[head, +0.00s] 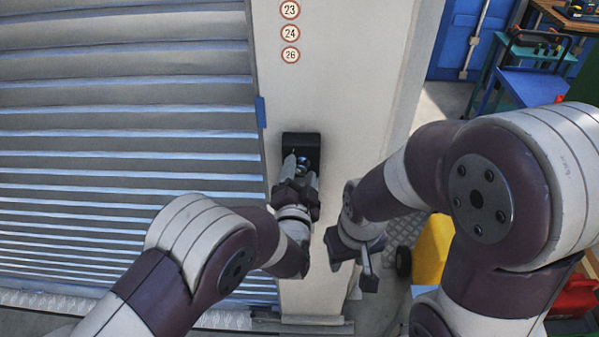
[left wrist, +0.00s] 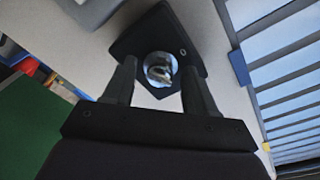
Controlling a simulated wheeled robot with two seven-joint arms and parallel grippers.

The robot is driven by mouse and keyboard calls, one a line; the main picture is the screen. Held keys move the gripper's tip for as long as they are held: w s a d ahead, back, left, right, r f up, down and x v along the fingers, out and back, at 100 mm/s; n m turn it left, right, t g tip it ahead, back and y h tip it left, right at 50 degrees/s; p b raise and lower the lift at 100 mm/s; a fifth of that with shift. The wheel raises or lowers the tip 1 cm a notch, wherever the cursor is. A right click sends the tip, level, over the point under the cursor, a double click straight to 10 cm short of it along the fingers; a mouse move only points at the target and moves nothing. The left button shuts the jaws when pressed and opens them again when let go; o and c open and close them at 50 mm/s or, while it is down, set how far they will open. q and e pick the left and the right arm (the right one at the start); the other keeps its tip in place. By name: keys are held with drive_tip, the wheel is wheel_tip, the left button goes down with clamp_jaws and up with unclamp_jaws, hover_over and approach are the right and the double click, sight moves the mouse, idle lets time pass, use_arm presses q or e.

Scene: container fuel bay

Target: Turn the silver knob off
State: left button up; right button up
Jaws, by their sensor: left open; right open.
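The silver knob (left wrist: 160,69) is round and shiny on a black box (left wrist: 187,32), which is fixed to the pale pillar. In the head view the black box (head: 301,139) shows above my left gripper (head: 301,172), and the knob (head: 303,160) is partly hidden. My left gripper is open. In the left wrist view its fingers (left wrist: 159,72) stand on either side of the knob; I cannot tell whether they touch it. My right gripper (head: 352,266) is open and empty, low beside the pillar.
A slatted shutter (head: 120,105) fills the left, with a blue tab (head: 261,112) at its edge. The pillar (head: 345,110) carries round number signs (head: 290,34). A yellow object (head: 432,250) stands on the floor at the right. A blue and green workbench (head: 525,85) is at the back right.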

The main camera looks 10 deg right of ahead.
use_arm(q)
clamp_jaws()
drive_tip(key=shift+f, duration=0.1)
drive_tip(key=shift+f+n+b, duration=0.1)
drive_tip(key=shift+n+b, duration=0.4)
drive_tip(key=shift+b, duration=0.15)
drive_tip(key=n+b, duration=0.4)
drive_tip(key=b, duration=0.1)
drive_tip(key=n+b, duration=0.4)
drive_tip(key=b, duration=0.1)
drive_tip(key=shift+f+t, duration=0.2)
drive_tip(key=shift+t, duration=0.1)
drive_tip(key=shift+r+n+b, duration=0.2)
drive_tip(key=shift+n+b, duration=1.3)
drive_tip(key=shift+n, duration=0.2)
unclamp_jaws()
drive_tip(key=shift+r, duration=0.1)
